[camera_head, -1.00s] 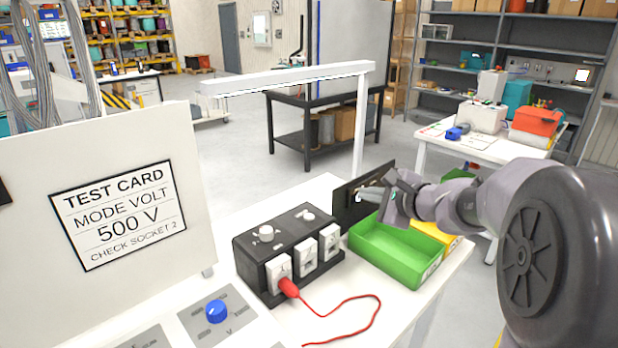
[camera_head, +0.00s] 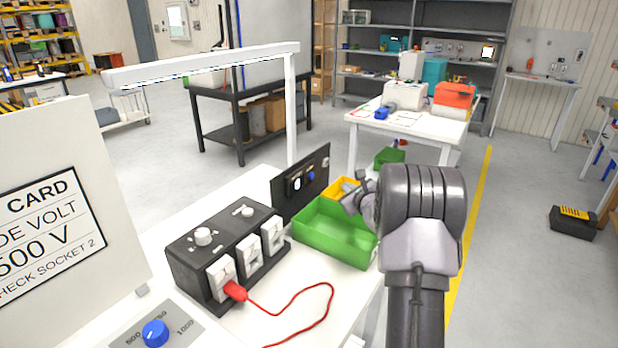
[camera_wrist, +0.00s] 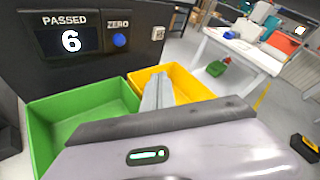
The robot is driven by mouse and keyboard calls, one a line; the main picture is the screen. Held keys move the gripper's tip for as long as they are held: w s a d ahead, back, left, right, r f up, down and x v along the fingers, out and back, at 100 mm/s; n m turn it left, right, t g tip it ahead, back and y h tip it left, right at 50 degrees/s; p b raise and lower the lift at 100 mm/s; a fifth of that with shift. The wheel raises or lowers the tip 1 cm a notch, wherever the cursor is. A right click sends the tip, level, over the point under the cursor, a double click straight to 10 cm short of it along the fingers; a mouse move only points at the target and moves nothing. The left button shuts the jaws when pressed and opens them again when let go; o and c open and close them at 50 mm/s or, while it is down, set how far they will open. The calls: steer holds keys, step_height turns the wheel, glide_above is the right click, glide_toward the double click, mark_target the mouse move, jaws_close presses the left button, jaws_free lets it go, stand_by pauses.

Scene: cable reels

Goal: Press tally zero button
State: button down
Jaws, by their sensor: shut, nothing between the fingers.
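The tally counter is a black upright panel (camera_head: 289,200) behind the bins on the white bench. In the wrist view its display (camera_wrist: 70,40) reads PASSED 6, and the blue round button (camera_wrist: 119,40) sits right of it under the word ZERO. The button also shows small in the head view (camera_head: 311,175). My gripper (camera_wrist: 160,78) has its fingers together and holds nothing. In the wrist view the fingertips are below and right of the button, apart from the panel, in front of the yellow bin. In the head view the gripper (camera_head: 352,201) is right of the panel.
A green bin (camera_head: 335,232) and a yellow bin (camera_head: 342,187) stand in front of the panel. Left of them is a black socket box (camera_head: 225,250) with a red plug (camera_head: 235,291) and loose red cable. A white lamp post (camera_head: 291,110) rises behind.

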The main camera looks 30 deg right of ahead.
mark_target(312, 176)
steer(key=w+a, duration=0.3)
steer(key=w, duration=0.5)
steer(key=shift+a, duration=0.25)
steer(key=shift+w, duration=0.1)
stand_by(1.8)
steer(key=shift+w+a, duration=0.15)
steer(key=shift+w, duration=0.25)
steer(key=shift+w+a+b, duration=0.15)
steer(key=shift+w+b, duration=0.2)
steer(key=shift+b, duration=0.1)
stand_by(0.4)
steer(key=shift+s, duration=0.1)
steer(key=shift+s+d+b, duration=0.3)
steer(key=shift+s, duration=0.35)
